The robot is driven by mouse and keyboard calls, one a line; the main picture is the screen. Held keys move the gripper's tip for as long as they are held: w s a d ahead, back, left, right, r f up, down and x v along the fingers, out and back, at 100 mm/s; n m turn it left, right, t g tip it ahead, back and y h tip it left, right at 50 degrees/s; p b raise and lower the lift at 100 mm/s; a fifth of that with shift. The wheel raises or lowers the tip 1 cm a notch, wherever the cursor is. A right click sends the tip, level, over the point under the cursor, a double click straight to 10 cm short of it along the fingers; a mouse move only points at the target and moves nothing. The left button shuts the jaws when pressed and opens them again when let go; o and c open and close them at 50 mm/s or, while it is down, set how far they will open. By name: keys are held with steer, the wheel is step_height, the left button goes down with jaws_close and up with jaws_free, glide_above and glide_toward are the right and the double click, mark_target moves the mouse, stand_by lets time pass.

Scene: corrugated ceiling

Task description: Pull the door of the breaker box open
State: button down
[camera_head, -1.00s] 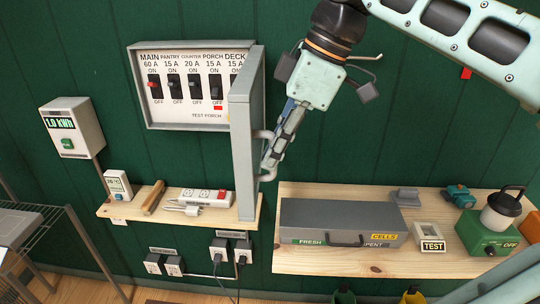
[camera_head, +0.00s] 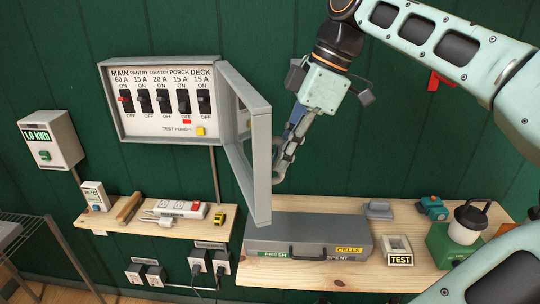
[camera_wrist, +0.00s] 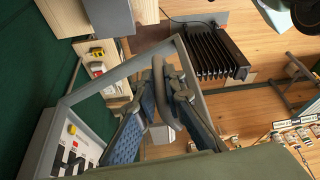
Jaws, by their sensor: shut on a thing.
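The breaker box (camera_head: 113,128) hangs on the green wall, with a row of black switches and labels showing. Its grey door (camera_head: 249,190) is hinged at the right side and stands wide open, swung out from the wall. My gripper (camera_head: 283,168) is at the door's outer face, shut on the door handle. In the wrist view, the fingers (camera_wrist: 160,97) close around the dark curved handle (camera_wrist: 159,80), and the door frame (camera_wrist: 95,82) surrounds them. The exact finger contact on the handle is partly hidden in the head view.
Below the door, a grey case (camera_head: 310,232) lies on a wooden shelf (camera_head: 400,275) close to the door's lower edge. A left shelf (camera_head: 110,222) holds a power strip (camera_head: 183,209) and small tools. A meter (camera_head: 50,140) hangs at left. A lantern (camera_head: 467,222) stands at right.

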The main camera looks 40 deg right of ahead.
steer(key=shift+s+d+r, duration=0.1)
steer(key=shift+s+d, duration=0.05)
steer(key=shift+d, duration=1.45)
steer(key=c, duration=2)
jaws_free()
steer(key=v, duration=1.2)
